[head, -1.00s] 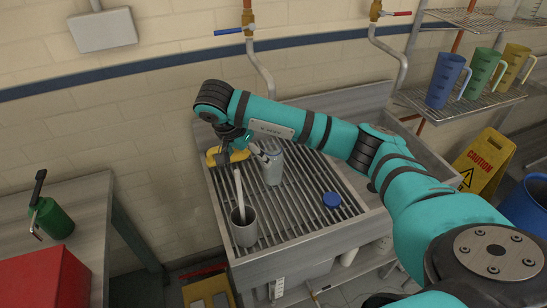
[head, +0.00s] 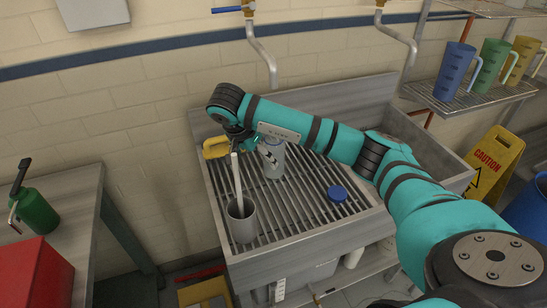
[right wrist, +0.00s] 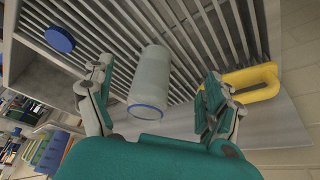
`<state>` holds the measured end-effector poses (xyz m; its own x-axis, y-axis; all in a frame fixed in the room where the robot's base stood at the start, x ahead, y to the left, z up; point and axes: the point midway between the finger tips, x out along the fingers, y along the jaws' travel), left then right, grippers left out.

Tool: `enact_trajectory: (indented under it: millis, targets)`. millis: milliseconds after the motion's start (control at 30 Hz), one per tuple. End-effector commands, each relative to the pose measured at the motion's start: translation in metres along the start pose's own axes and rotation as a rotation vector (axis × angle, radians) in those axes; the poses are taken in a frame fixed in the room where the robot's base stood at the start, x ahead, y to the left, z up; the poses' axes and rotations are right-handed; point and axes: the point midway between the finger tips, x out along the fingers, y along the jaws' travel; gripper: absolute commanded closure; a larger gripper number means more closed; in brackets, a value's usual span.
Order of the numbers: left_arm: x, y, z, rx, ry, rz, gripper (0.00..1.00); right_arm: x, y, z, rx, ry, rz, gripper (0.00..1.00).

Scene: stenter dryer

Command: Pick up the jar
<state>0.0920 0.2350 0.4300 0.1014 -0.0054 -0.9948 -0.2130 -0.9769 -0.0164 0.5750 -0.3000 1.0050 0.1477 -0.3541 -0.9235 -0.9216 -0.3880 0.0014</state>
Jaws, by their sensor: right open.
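The jar (head: 275,165) is a translucent grey cylinder on the slatted sink rack. In the right wrist view the jar (right wrist: 152,78) shows a blue rim at its near end. My right gripper (right wrist: 158,72) is open, with one finger on each side of the jar and a gap to each. In the head view the right gripper (head: 255,147) is at the jar's left side, and a finger covers part of it. My left gripper is not in view.
A blue lid (head: 337,194) lies on the rack (head: 300,215) right of the jar. A grey cup (head: 242,222) with a pale upright stick stands in front. A yellow handle-shaped object (head: 214,147) is near the left edge. Coloured jugs (head: 455,72) stand on a wire shelf.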

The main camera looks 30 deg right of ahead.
Motion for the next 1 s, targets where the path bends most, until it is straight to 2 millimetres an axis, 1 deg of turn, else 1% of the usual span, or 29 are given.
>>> enact_trajectory:
  millis: [33,100,200,467,667,700,800,900,1000]
  targets:
    - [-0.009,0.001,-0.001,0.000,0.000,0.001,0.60,0.001,0.001,-0.013,0.006,-0.001,0.004,0.12]
    - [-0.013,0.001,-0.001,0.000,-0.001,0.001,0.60,0.006,0.001,-0.025,0.005,0.000,0.004,0.12]
    - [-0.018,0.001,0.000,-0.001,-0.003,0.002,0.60,0.013,0.001,-0.039,0.004,-0.001,0.002,0.12]
    - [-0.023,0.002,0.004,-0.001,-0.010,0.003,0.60,0.022,0.000,-0.057,0.003,-0.001,0.002,0.12]
    - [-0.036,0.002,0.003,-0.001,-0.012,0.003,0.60,0.033,0.001,-0.088,0.004,-0.001,0.004,0.12]
    - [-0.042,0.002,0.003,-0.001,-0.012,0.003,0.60,0.041,0.001,-0.085,0.000,-0.004,0.005,0.12]
    - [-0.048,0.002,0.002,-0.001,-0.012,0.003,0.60,0.055,0.001,-0.084,-0.001,-0.003,0.004,0.12]
    - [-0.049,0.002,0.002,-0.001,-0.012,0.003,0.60,0.062,0.000,-0.084,0.000,-0.002,0.000,0.12]
    - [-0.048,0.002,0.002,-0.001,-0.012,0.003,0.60,0.065,0.000,-0.084,0.000,0.000,0.000,0.12]
